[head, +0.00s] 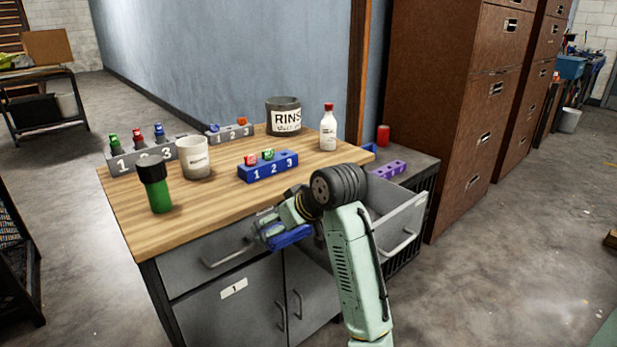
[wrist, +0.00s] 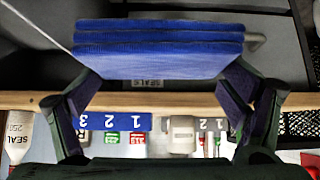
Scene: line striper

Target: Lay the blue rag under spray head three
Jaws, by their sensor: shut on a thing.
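My gripper (head: 272,230) is shut on the folded blue rag (wrist: 160,48), which lies flat in layers between the two fingers in the wrist view. In the head view the rag (head: 290,238) shows low at the gripper, in front of the bench's front edge and below the bench top. A grey rack (head: 143,160) marked 1, 2, 3 stands at the left of the bench with green, red and blue capped items. I cannot tell which thing is spray head three.
The wooden bench (head: 220,215) also bears a blue rack (head: 268,173), a white mug (head: 194,158), a green bottle (head: 157,188), a RINSE pot (head: 284,116) and a white bottle (head: 328,130). An open drawer (head: 402,222) juts out right of my arm.

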